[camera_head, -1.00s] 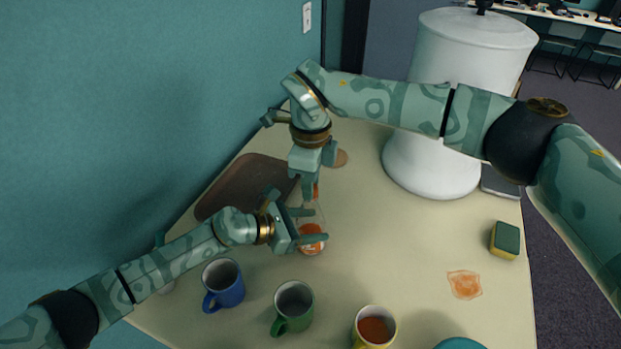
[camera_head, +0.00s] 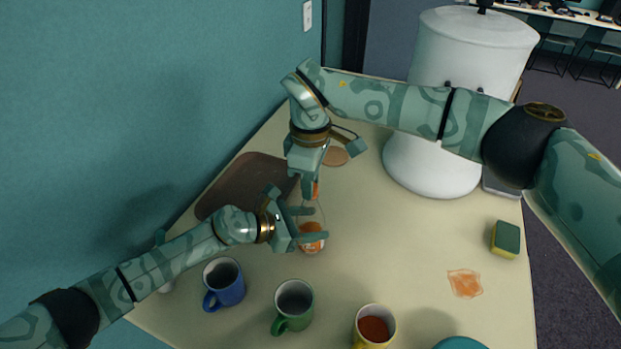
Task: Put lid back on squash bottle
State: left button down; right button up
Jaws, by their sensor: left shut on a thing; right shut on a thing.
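The squash bottle (camera_head: 311,242) is clear with an orange label and stands on the table, partly hidden by my grippers. My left gripper (camera_head: 318,224) is shut on the bottle's body from the left side. My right gripper (camera_head: 312,192) points down directly above the bottle. It is shut on the orange lid (camera_head: 316,190), of which only a small part shows. The lid is at the bottle's top; whether it touches the neck I cannot tell.
A blue mug (camera_head: 224,284), a green mug (camera_head: 293,306) and a yellow mug (camera_head: 375,327) with orange-red liquid stand in front. A brown tray (camera_head: 235,190) lies behind left. A white urn (camera_head: 440,150), a sponge (camera_head: 506,239) and an orange spill (camera_head: 465,283) are to the right.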

pick_arm(q)
jog(key=shift+s, duration=0.1)
pick_arm(e)
jog(key=m, duration=0.7)
jog(key=shift+w, duration=0.1)
jog(key=o, duration=0.9)
jog(key=shift+o, duration=0.2)
jog(key=shift+r, duration=2.25)
jog(key=shift+c, duration=0.4)
